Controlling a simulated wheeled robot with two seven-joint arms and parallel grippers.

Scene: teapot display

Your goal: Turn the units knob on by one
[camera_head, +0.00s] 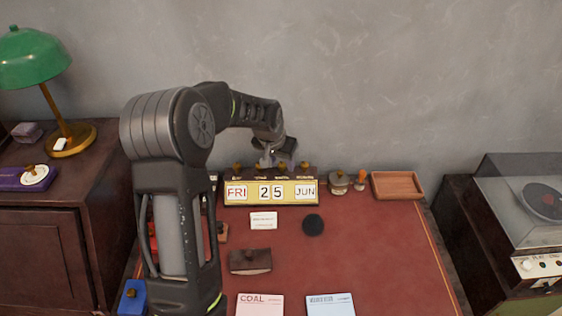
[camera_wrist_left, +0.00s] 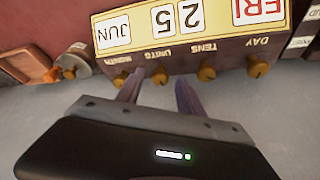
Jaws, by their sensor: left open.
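The desk calendar (camera_head: 270,192) stands at the back of the red desk and reads FRI 2 5 JUN. It shows upside down in the left wrist view (camera_wrist_left: 190,47), with knobs labelled DAY, TENS, UNITS and MONTH along its top. The units knob (camera_wrist_left: 160,78) is a small brass-coloured knob. My left gripper (camera_wrist_left: 159,82) is open, with one finger on each side of the units knob. A gap seems to show on both sides; I cannot tell whether either finger touches. In the head view my left gripper (camera_head: 277,155) is over the calendar's top, its fingers hard to make out.
The tens knob (camera_wrist_left: 206,73) and month knob (camera_wrist_left: 122,80) sit close outside my fingers. A stamp (camera_head: 339,182) and a wooden tray (camera_head: 398,185) are right of the calendar. A card (camera_head: 263,221) and a black disc (camera_head: 313,225) lie in front. The wall is behind.

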